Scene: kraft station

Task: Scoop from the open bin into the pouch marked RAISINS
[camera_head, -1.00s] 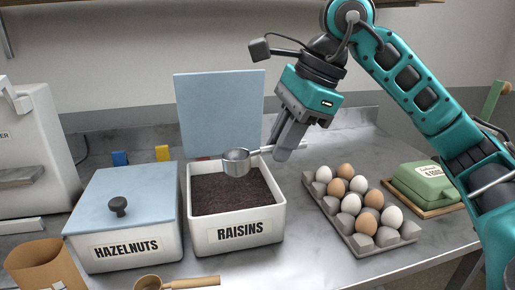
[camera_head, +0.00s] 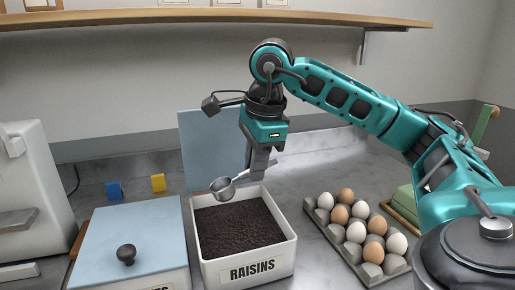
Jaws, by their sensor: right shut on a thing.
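The open white bin labelled RAISINS (camera_head: 251,270) stands in the middle of the counter, filled with dark raisins (camera_head: 238,229). Its blue lid (camera_head: 211,150) stands upright behind it. My right gripper (camera_head: 254,172) is shut on the handle of a metal scoop (camera_head: 223,189). The scoop's bowl is above the bin's back left edge, apart from the raisins. I cannot tell what is in the bowl. The pouch is out of view, and so is my left gripper.
A closed bin with a blue lid (camera_head: 145,229) and dark knob stands at left. An egg carton (camera_head: 370,269) with brown and white eggs lies at right. Blue (camera_head: 114,191) and yellow (camera_head: 158,183) blocks sit behind. A wooden shelf (camera_head: 200,16) runs above.

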